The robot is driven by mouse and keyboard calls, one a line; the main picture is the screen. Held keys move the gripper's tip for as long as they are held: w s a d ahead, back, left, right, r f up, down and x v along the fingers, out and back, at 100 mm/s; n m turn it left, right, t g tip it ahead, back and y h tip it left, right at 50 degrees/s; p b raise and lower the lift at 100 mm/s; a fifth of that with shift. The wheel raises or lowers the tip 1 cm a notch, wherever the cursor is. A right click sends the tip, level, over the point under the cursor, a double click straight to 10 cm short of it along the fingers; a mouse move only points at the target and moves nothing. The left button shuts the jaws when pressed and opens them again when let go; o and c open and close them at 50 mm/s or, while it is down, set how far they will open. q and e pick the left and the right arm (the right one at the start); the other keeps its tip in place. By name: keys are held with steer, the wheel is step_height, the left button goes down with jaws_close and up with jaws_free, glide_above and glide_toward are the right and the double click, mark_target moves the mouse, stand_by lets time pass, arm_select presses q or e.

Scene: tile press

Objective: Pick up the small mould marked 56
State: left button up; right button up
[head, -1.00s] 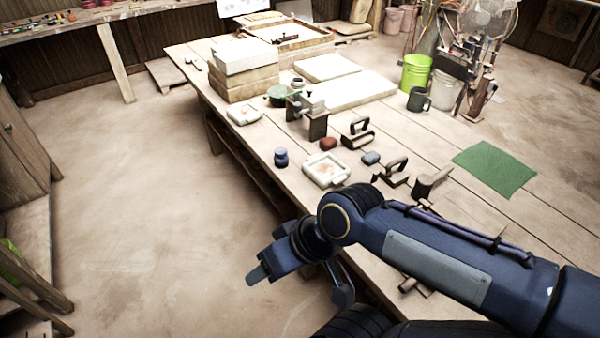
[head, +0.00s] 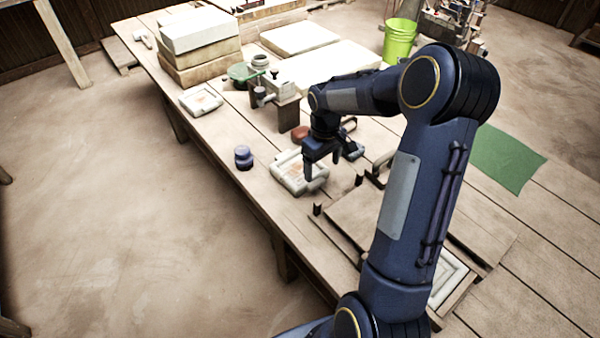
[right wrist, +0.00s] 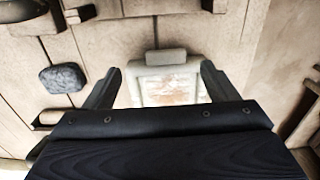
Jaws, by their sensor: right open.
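A small white square mould (head: 284,174) with a brownish patterned face lies on the wooden table near its left edge. No number on it is legible. My right gripper (head: 322,170) is open and empty just above this mould, covering part of its right side. In the right wrist view the mould (right wrist: 168,88) shows between the two open fingers (right wrist: 161,74), with its lower part hidden behind the gripper body. A second, similar small mould (head: 201,101) lies further back on the table; its mark is not legible either. My left gripper is not in view.
Blue stacked jars (head: 243,157) stand left of the near mould. A red lump (head: 300,132) and a small press-like stand (head: 283,95) are behind it. A framed piece (head: 452,280) lies at the lower right.

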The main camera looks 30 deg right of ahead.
mark_target(317, 182)
steer(key=f, duration=0.6)
steer(key=shift+w+a+f, duration=0.3)
steer(key=shift+a+f, duration=0.05)
steer(key=shift+a, duration=0.05)
steer(key=c, duration=1.4)
steer(key=shift+w+r, duration=0.1)
steer(key=shift+c, duration=0.7)
